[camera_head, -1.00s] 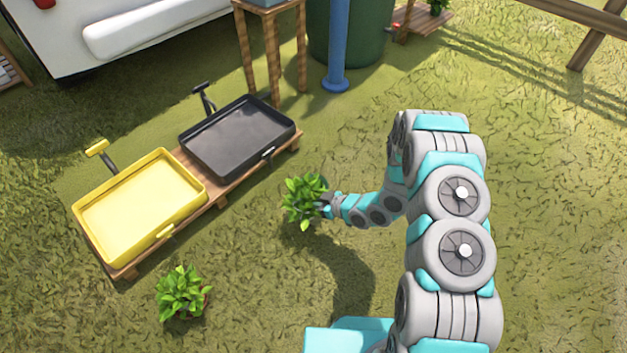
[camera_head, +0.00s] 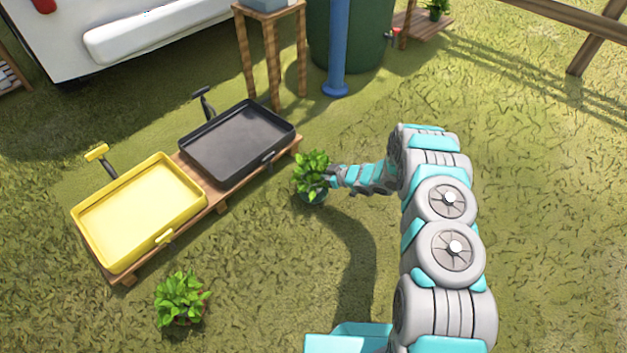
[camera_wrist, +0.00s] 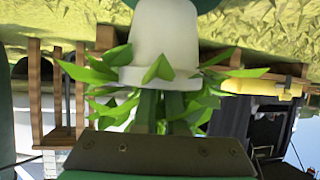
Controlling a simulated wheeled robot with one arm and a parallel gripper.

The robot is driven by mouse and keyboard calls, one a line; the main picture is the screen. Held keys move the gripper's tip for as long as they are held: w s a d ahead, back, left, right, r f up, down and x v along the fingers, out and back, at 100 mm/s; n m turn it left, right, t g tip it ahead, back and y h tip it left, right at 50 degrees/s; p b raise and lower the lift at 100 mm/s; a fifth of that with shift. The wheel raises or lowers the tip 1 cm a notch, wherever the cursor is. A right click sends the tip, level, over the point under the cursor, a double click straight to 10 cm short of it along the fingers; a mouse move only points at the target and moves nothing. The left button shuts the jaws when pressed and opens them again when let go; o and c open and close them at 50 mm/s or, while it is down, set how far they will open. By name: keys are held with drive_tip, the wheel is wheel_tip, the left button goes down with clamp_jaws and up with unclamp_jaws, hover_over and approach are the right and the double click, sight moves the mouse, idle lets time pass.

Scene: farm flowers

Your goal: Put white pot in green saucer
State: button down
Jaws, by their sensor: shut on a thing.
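A leafy green plant (camera_head: 312,166) grows in the white pot (camera_wrist: 165,35), which fills the upper middle of the upside-down wrist view. My gripper (camera_head: 326,180) is shut on the potted plant, over the grass right of the low wooden stand. In the wrist view a strip of green (camera_wrist: 200,4), probably the green saucer, shows at the pot's base, cut off by the frame. In the head view a dark green rounded shape (camera_head: 312,197) shows under the leaves. I cannot tell whether pot and saucer touch.
A yellow tray (camera_head: 140,212) and a black tray (camera_head: 238,142) sit on a low wooden stand (camera_head: 217,200). Another leafy plant (camera_head: 181,298) stands on the grass at lower left. A blue post (camera_head: 338,45) and a wooden table (camera_head: 272,50) stand behind. Grass at right is open.

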drive_tip(key=shift+f, duration=1.6)
drive_tip(key=c, duration=1)
unclamp_jaws()
drive_tip(key=v, duration=1.2)
